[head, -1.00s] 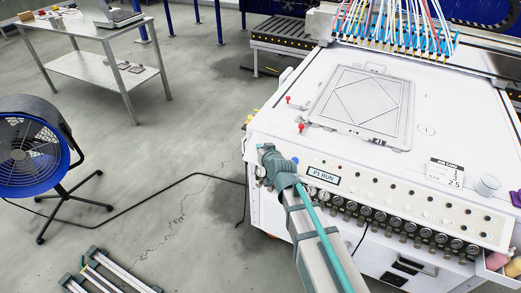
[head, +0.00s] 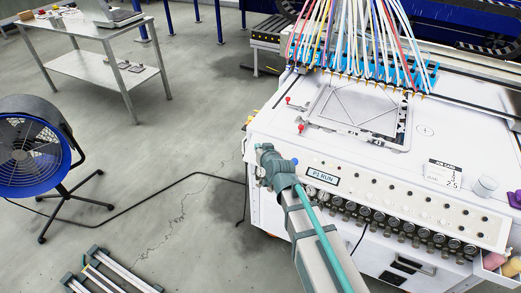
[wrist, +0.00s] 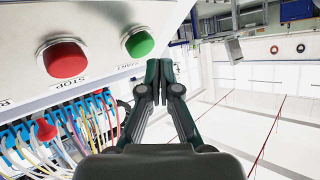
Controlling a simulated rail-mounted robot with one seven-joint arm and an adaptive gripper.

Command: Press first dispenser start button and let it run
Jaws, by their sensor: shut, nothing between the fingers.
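The green START button (wrist: 139,43) is on the white panel in the wrist view, right of the red STOP button (wrist: 66,60). My gripper (wrist: 159,66) is shut and empty, its fingertips just beside and below the green button in the picture. I cannot tell whether they touch it. In the head view my arm's end is at the machine's front left corner and hides the buttons and fingertips. A display (head: 322,175) beside it reads "P1 RUN". The nozzle head with coloured tubes (head: 362,50) is over the back part of the framed plate (head: 350,128).
The white machine top (head: 275,125) carries two small red knobs, a job card (head: 443,174) and a cup (head: 484,187). A row of gauges (head: 400,225) lines its front. A blue fan (head: 30,155) and a steel table (head: 90,45) stand left on open floor.

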